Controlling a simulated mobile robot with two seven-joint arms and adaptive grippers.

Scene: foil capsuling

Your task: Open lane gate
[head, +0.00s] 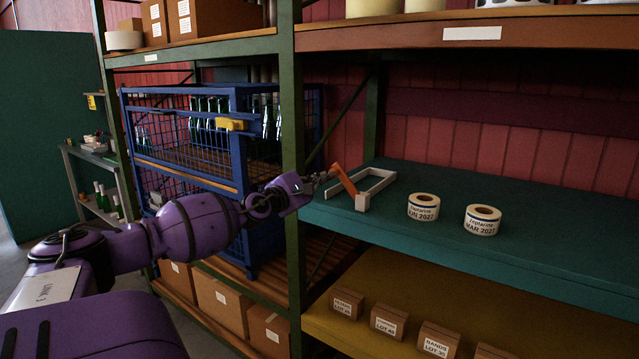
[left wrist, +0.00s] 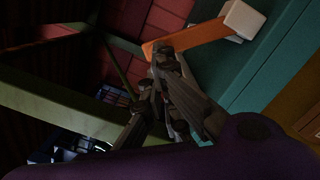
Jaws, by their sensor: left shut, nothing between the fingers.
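The lane gate is an orange bar (head: 344,180) at the left end of a low white lane frame (head: 384,182) on the teal shelf. Its near end meets a white block (head: 362,202); its other end points back and left. My left gripper (head: 325,176) is shut and empty, just left of the bar. In the left wrist view the closed fingertips (left wrist: 162,56) are right by the free end of the orange bar (left wrist: 195,38), and the white block (left wrist: 243,18) shows at its other end. I cannot tell whether the fingers touch the bar. My right gripper is out of view.
Two label rolls (head: 423,207) (head: 482,220) stand right of the lane on the teal shelf (head: 500,180). A blue wire cage (head: 190,150) with bottles stands left. Small boxes (head: 390,320) sit on the shelf below.

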